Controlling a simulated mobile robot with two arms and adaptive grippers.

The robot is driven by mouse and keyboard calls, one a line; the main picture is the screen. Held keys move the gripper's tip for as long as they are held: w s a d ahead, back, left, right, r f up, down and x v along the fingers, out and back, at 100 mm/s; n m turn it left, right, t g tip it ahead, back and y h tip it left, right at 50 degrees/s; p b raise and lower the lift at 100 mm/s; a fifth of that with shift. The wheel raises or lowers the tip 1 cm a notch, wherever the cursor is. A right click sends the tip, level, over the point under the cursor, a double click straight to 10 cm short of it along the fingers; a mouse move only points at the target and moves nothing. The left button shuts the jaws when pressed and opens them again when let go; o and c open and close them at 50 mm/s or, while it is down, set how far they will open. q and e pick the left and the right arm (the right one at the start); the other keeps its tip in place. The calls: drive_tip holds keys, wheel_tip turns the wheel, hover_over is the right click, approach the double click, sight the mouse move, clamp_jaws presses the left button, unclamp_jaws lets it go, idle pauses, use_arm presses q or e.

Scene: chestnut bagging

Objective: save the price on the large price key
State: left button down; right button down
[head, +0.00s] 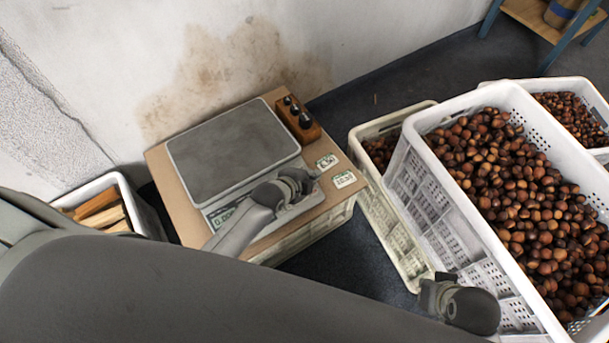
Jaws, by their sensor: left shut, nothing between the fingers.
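The scale (228,150) has a grey weighing plate that is empty. It stands on a board on top of a crate, by the wall. Its lit display (221,216) at the front left shows green digits that look like 0.00, partly covered by my arm. My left gripper (302,183) is shut and empty, over the front right of the scale's panel. The keys are mostly hidden under it, so I cannot tell the large price key apart or whether the fingers touch it. My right gripper (440,296) seems to show low at the right; its fingers are unclear.
A large white crate of chestnuts (412,150) and smaller crates fill the right. A crate with wood pieces (143,212) is at left.

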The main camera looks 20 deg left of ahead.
use_arm(q)
drive_tip(key=shift+f, duration=0.15)
use_arm(e)
drive_tip(key=shift+r, duration=0.45)
use_arm(q)
drive_tip(key=shift+w+a+f, duration=0.1)
drive_tip(key=shift+f, duration=0.05)
use_arm(e)
drive_tip(key=shift+s+f, duration=0.1)
idle(0.8)
use_arm(q)
drive_tip(key=shift+f, duration=0.25)
use_arm(e)
drive_tip(key=shift+r, duration=0.6)
use_arm(q)
drive_tip(key=shift+f, duration=0.1)
use_arm(e)
drive_tip(key=shift+s+f, duration=0.1)
use_arm(q)
drive_tip(key=shift+a, duration=0.1)
